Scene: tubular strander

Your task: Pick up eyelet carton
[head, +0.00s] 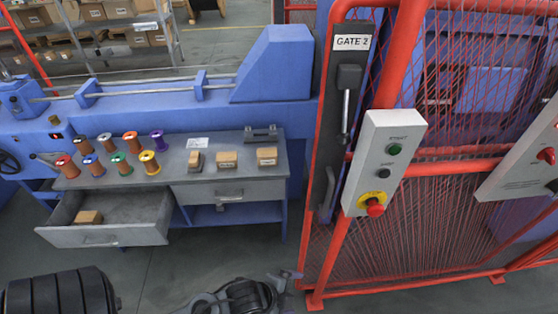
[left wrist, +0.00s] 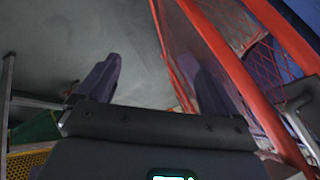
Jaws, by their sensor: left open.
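Small brown cartons with labels stand on the grey bench top: a left one (head: 195,160), a middle one (head: 227,160) and a right one (head: 266,157). Another brown carton (head: 89,217) lies in the open left drawer (head: 105,235). The labels are too small to read, so I cannot tell which is the eyelet carton. My left gripper (head: 288,280) is low at the bottom centre, in front of the bench and apart from the cartons. In the left wrist view its two fingers (left wrist: 155,85) are spread with nothing between them. My right gripper is not in view.
Several coloured wire spools (head: 120,157) stand on the bench's left part. The right drawer (head: 228,194) is shut. A red mesh fence with a gate (head: 345,110) and a start/stop box (head: 384,165) stands close right of my left gripper. Bare floor lies before the bench.

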